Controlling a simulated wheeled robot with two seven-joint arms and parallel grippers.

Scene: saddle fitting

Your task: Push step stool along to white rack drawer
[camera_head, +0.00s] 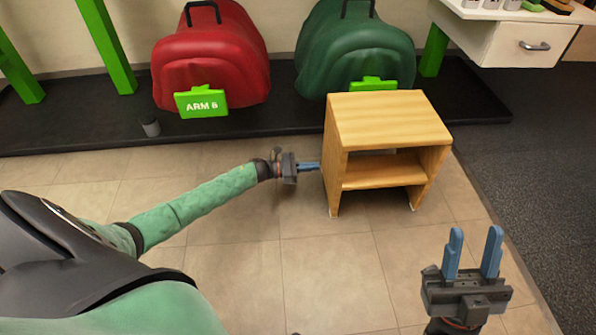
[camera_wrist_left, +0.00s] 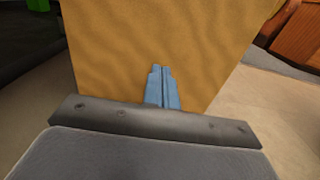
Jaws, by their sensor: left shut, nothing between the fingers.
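The step stool (camera_head: 388,120) is a light wooden box with a flat top and an inner shelf, standing upright on the tile floor. The white rack drawer (camera_head: 525,45) is at the upper right, with a grey handle, and looks shut. My left gripper (camera_head: 318,166) is shut and empty, its fingertips at the stool's left side. In the left wrist view the blue fingers (camera_wrist_left: 162,72) point at the stool's wooden side panel (camera_wrist_left: 150,40); I cannot tell if they touch it. My right gripper (camera_head: 473,250) is open and empty, in front of the stool at the lower right.
A red saddle cover (camera_head: 212,55) and a green one (camera_head: 357,50) stand on a black platform (camera_head: 270,115) behind the stool. Dark carpet (camera_head: 530,150) lies right of the tiles. Tile floor in front is clear.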

